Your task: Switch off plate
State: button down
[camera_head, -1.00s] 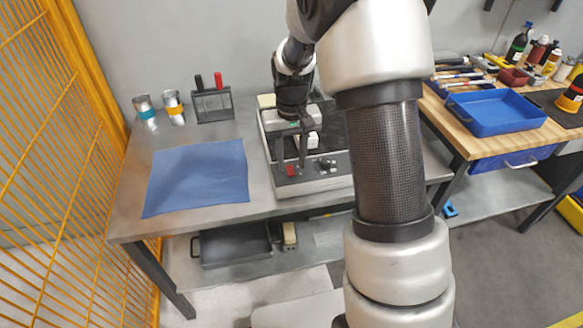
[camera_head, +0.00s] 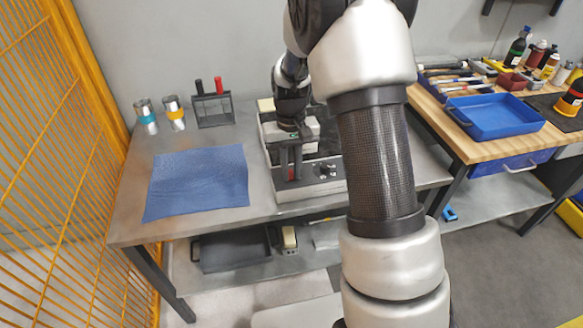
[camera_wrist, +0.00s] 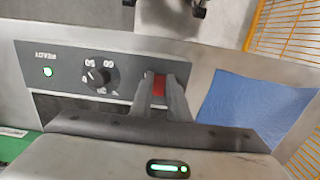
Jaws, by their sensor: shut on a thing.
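The hot plate (camera_head: 312,188) stands on the grey bench, with a black top and a grey front panel. In the wrist view its panel (camera_wrist: 120,72) carries a black dial (camera_wrist: 100,76), a lit green lamp (camera_wrist: 47,71) by the word READY, and a red switch (camera_wrist: 159,85). My gripper (camera_wrist: 160,92) is at the panel with its two fingers close together, one on each side of the red switch. In the head view my gripper (camera_head: 291,174) points down at the front left of the plate. The fingers hide part of the switch, so its position is unclear.
A blue cloth (camera_head: 197,182) lies left of the plate. Two metal cups (camera_head: 146,118) and a wire holder (camera_head: 214,111) stand behind it. A yellow mesh fence (camera_head: 50,150) bounds the left. A wooden bench with a blue tray (camera_head: 495,128) stands right.

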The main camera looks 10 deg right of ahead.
jog(key=shift+w+r+g+p, duration=0.15)
jog(key=shift+r+g+p, duration=0.25)
jog(key=shift+p, duration=0.25)
jog(key=shift+w+f+g+p, duration=0.25)
jog(key=shift+g+p, duration=0.65)
jog(key=shift+p, duration=0.15)
jog(key=c, duration=1.7)
grip_release()
jog(key=p+v, duration=0.2)
jog(key=v, duration=1.5)
jog(key=shift+r, duration=0.2)
